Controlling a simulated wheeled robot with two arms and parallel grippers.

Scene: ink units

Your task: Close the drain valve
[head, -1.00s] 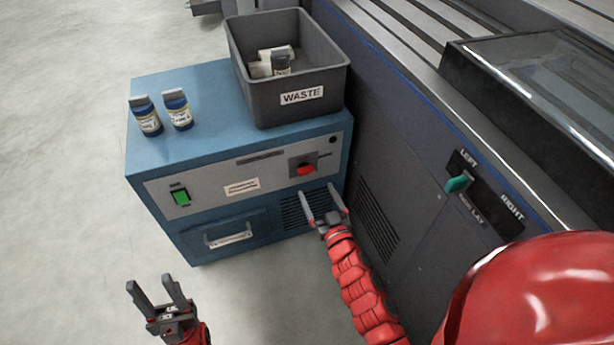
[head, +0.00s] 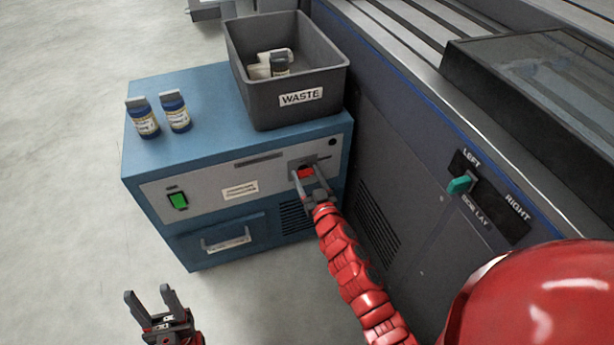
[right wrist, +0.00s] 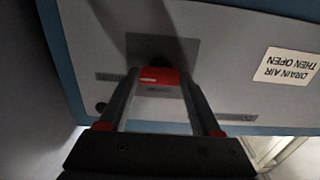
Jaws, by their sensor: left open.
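The drain valve's red handle (head: 305,173) is on the grey front panel of the blue unit, below the waste bin. My right gripper (head: 310,178) is at it, fingers spread with the handle between the tips. In the right wrist view the red handle (right wrist: 158,77) lies between the two fingertips (right wrist: 159,84); I cannot tell whether they touch it. The fingers hide part of the handle. My left gripper (head: 148,293) is open and empty, low at the left above the floor.
The dark machine (head: 408,215) with a teal lever (head: 461,184) stands close on the right. The floor at left is clear.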

